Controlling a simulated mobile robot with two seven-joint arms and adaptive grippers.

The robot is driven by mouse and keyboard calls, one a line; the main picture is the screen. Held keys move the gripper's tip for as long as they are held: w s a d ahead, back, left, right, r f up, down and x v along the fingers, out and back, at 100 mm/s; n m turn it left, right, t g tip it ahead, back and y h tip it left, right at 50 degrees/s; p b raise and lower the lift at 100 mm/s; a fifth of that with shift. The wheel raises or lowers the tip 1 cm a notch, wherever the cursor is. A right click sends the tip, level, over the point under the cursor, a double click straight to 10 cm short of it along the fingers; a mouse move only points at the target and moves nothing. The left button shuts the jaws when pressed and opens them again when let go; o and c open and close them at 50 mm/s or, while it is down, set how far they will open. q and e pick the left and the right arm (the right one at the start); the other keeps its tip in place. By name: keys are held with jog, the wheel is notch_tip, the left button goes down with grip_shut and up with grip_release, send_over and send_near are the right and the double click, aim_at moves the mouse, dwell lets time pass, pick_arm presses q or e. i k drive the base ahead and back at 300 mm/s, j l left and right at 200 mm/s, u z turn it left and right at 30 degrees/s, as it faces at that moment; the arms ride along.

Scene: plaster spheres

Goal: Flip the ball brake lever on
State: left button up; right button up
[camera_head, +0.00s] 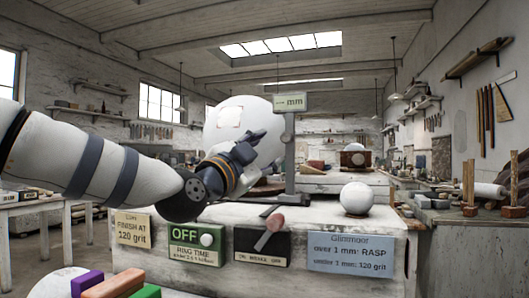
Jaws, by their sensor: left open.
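The brake lever (269,232) has a reddish-brown knob and stands on a dark box (247,246) at the front of the pale bench. The box's label appears to read ON, BRAKE, OFF from left to right. The lever leans up to the right, with its knob toward the OFF side. A large white ball (225,118) with a pale square patch stands behind. My left gripper (266,142) is open, raised in front of the ball, above and apart from the lever. It hides the ball's lower part. My right gripper does not show clearly.
A green OFF sign with a round white button (207,240) is left of the lever box. A gauge stand (290,150) rises behind the lever. A small white ball (357,198) sits on the bench at right. Coloured blocks (113,285) are at lower left.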

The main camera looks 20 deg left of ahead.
aim_at(267, 235)
jog(key=k+j, duration=0.2)
jog(key=k, duration=0.3)
jog(key=k+j, duration=0.2)
jog(key=k, duration=0.25)
